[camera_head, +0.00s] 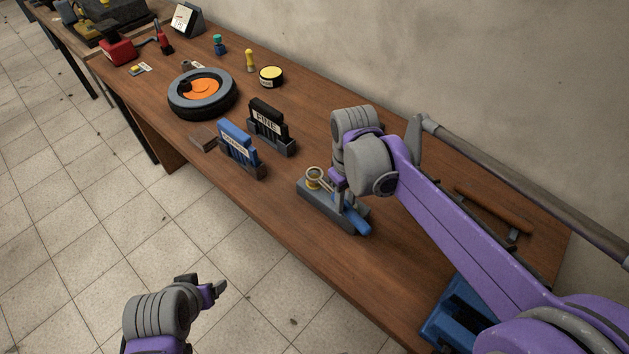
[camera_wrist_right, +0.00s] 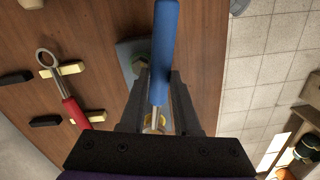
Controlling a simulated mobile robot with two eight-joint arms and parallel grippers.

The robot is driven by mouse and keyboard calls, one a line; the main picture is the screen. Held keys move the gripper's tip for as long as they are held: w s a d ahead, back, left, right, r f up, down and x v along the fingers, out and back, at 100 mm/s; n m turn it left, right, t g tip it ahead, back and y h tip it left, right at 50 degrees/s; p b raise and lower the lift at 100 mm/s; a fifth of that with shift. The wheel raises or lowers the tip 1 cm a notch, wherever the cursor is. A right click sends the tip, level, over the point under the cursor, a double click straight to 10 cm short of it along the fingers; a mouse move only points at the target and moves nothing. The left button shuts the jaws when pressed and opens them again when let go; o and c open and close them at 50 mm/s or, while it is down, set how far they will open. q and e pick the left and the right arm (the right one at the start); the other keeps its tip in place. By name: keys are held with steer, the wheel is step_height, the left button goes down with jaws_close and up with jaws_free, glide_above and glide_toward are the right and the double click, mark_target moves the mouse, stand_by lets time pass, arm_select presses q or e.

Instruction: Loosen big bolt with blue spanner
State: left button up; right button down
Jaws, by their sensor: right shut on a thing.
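A spanner with a blue handle (camera_head: 362,226) and a metal ring end lies over a grey block (camera_head: 318,208) near the table's front edge. A brass-yellow bolt (camera_head: 313,181) shows at the ring end; I cannot tell whether the ring is fully seated around it. My left gripper (camera_head: 214,290) is empty, away from the table over the floor.
A blue holder (camera_head: 236,145) and a black holder (camera_head: 268,122) stand left of the block, with a wheel (camera_head: 203,92) beyond. A brown-handled tool (camera_head: 495,208) lies behind my right arm.

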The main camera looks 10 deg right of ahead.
arm_select(q)
steer(key=shift+r, duration=0.1)
arm_select(e)
steer(key=shift+r, duration=0.15)
arm_select(q)
steer(key=shift+w+r+p, duration=0.2)
steer(key=shift+r+p, duration=0.2)
steer(key=shift+r, duration=0.1)
steer(key=shift+w+r+p, duration=0.15)
steer(key=shift+r+p, duration=0.2)
steer(key=shift+r, duration=0.1)
arm_select(e)
steer(key=shift+r, duration=1.25)
arm_select(q)
steer(key=shift+w+r, duration=0.1)
steer(key=shift+r, duration=0.1)
arm_select(e)
steer(key=shift+r, duration=0.2)
steer(key=shift+r+p, duration=0.45)
steer(key=shift+r, duration=0.2)
steer(key=shift+r+p, duration=0.6)
steer(key=shift+r, duration=0.65)
arm_select(q)
steer(key=r, duration=0.1)
steer(key=w+r, duration=0.1)
steer(key=shift+w+r, duration=0.15)
steer(key=shift+r, duration=0.15)
arm_select(e)
steer(key=shift+d, duration=0.1)
